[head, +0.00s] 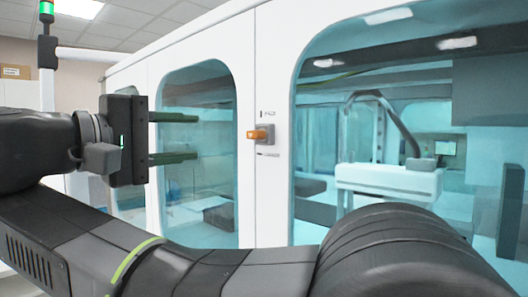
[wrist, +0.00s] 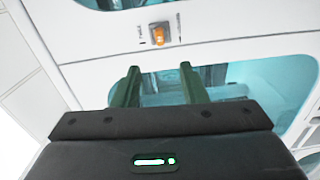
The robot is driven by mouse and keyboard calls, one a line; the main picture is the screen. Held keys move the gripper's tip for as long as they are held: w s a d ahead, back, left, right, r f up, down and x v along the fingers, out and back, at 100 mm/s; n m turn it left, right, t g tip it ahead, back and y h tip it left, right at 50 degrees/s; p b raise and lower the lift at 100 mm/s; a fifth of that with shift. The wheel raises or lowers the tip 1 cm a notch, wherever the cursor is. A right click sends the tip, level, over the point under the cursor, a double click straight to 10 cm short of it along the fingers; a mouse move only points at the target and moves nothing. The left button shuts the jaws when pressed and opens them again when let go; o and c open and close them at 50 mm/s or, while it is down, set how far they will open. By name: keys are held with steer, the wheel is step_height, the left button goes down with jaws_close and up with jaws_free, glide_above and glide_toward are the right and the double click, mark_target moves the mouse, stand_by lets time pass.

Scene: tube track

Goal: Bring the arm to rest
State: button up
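My gripper (head: 196,138) is at the left in the head view, in front of the white machine cabinet. Its two dark fingers point to the right, one above the other, with a clear gap between them and nothing held. In the wrist view my gripper (wrist: 160,84) also shows two separate fingers with an empty gap. My arm is folded across the lower part of the head view.
A white cabinet (head: 262,75) with tinted windows fills the background. An orange knob (head: 260,134) sits between the windows; it also shows in the wrist view (wrist: 160,34). A green signal light (head: 46,7) stands at upper left. Distances to the cabinet are hard to tell.

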mark_target(250, 135)
stand_by(0.4)
steer(key=shift+p+x, duration=1.85)
steer(key=shift+x, duration=5)
